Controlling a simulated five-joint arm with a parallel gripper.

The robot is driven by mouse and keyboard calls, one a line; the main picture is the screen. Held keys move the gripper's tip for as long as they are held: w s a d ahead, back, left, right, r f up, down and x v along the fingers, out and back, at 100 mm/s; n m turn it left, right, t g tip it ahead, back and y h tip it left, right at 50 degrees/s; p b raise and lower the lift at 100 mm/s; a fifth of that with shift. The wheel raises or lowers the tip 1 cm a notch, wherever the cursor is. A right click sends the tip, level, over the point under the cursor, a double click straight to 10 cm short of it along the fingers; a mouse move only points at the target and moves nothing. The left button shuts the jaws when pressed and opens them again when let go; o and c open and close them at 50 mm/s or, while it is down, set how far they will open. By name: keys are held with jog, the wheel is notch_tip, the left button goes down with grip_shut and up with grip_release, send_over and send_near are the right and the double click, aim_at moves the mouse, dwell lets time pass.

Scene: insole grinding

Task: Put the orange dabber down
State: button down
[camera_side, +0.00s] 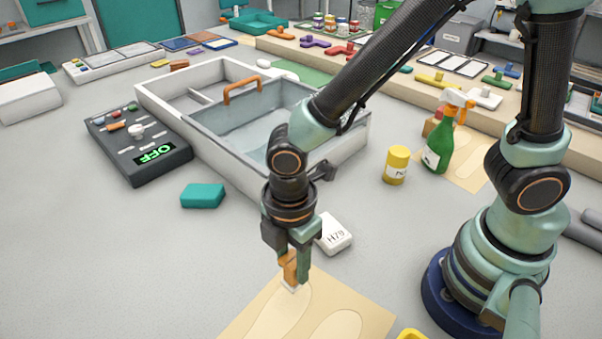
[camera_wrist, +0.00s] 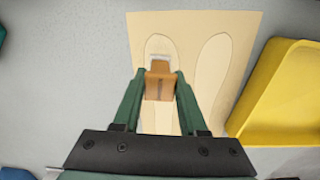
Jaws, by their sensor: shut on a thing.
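The orange dabber (camera_side: 290,267) is held upright between the fingers of my gripper (camera_side: 299,258), with its pale tip pointing down. In the wrist view the dabber (camera_wrist: 160,82) sits between the green fingertips of my gripper (camera_wrist: 159,86). Its tip is over the upper end of the left insole outline on the tan sheet (camera_side: 370,311). I cannot tell whether the tip touches the sheet. The sheet also shows in the wrist view (camera_wrist: 238,42), with two pale insole shapes on it.
A white block marked H70 (camera_side: 334,233) lies just behind my gripper. A teal block (camera_side: 203,196), a control box reading OFF (camera_side: 140,145) and a white-walled tray (camera_side: 230,172) stand farther left and back. A yellow tray (camera_wrist: 285,95) is beside the sheet.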

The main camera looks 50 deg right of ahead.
aim_at(293, 275)
jog(key=shift+f, duration=1.8)
jog(key=shift+c, duration=2.3)
grip_release()
jog(key=shift+f, duration=0.1)
